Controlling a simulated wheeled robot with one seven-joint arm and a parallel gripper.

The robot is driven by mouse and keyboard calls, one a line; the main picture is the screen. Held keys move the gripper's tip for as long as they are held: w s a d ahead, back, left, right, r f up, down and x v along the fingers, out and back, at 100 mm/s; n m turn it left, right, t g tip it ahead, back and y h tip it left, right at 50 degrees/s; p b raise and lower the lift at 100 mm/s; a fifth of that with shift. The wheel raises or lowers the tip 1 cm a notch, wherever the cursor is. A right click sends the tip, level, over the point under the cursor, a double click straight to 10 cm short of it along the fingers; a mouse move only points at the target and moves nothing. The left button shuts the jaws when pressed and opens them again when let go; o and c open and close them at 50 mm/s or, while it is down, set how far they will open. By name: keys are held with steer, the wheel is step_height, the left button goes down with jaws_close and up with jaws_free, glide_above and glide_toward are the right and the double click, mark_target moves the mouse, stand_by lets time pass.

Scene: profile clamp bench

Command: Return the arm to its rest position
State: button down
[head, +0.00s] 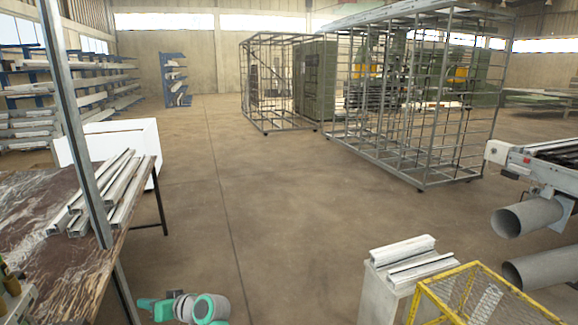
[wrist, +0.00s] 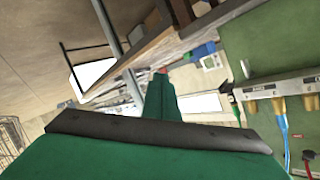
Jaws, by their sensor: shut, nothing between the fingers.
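My gripper (wrist: 160,85) shows in the wrist view as green fingers rising from a dark bar and a wide green body. The fingers are together with nothing between them. They point toward a tilted view of a bench and the hall. In the head view, a teal and grey part of my arm (head: 185,308) shows low at the bottom edge, left of centre, beside the bench. The rest of the arm is outside that view.
A marbled bench (head: 40,215) with several metal profiles (head: 105,195) stands at left, behind an upright post (head: 75,130). A pale stand (head: 378,290) with profiles and a yellow frame (head: 460,295) is at lower right. The middle floor is clear up to wire cages (head: 400,150).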

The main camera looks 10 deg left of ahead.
steer(key=s+d+f+m+t+h, duration=0.25)
steer(key=d+f+m+t, duration=0.2)
steer(key=d+f, duration=1)
steer(key=s+d+f+m+t+h, duration=0.2)
steer(key=s+d+f, duration=0.3)
steer(key=d, duration=0.3)
steer(key=s+d+f+m+t+h, duration=0.2)
steer(key=s+d+f, duration=0.4)
steer(key=d, duration=0.1)
steer(key=s+d+r+m+t+h, duration=0.1)
steer(key=s+d+r+h, duration=0.15)
steer(key=s+d, duration=0.6)
steer(key=s+d+r+t+h, duration=0.1)
steer(key=s+d+t+h, duration=0.15)
steer(key=s+d, duration=0.55)
steer(key=s+d+r+h, duration=0.2)
steer(key=s+d+r, duration=0.2)
steer(key=s+r, duration=0.9)
steer(key=shift+s+d+t, duration=0.2)
steer(key=shift+s+t, duration=0.1)
steer(key=shift+s, duration=0.25)
steer(key=shift+a+h, duration=0.15)
steer(key=shift+h, duration=0.1)
